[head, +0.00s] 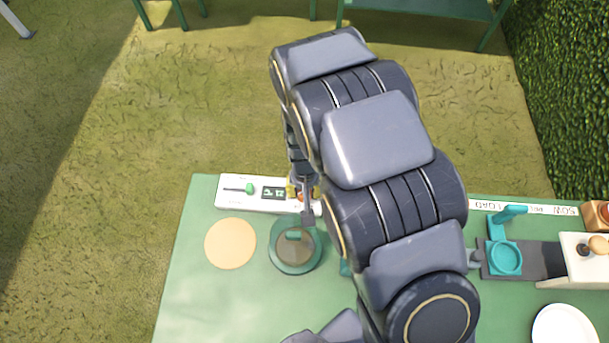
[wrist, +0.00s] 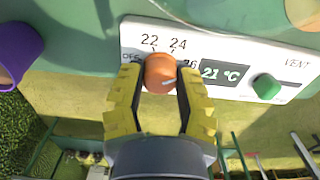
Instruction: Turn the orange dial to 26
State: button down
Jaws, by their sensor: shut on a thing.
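The orange dial (wrist: 160,72) sits on a white control panel (wrist: 134,36) marked OFF, 22, 24 and 26. My gripper (wrist: 160,88) has its two yellow fingers on either side of the dial, shut on it. A pale pointer line on the dial faces right, roughly toward the 26 side; the 26 is partly covered by a finger, and I cannot tell if they line up. The display (wrist: 222,74) beside the dial reads 21 °C. In the head view the dial is mostly hidden by my gripper (head: 302,192).
A green slider (wrist: 266,87) labelled VENT is on the same panel. A purple pot (wrist: 16,52) stands at the left in the wrist view. On the green table lie an orange disc (head: 230,243), a round green-rimmed dish (head: 280,265), a teal holder (head: 505,257) and a white plate (head: 563,330).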

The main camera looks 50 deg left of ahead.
jog(key=shift+m, duration=0.8)
jog(key=c, duration=0.6)
grip_release()
notch_tip(320, 180, up, 12)
dwell(0.4)
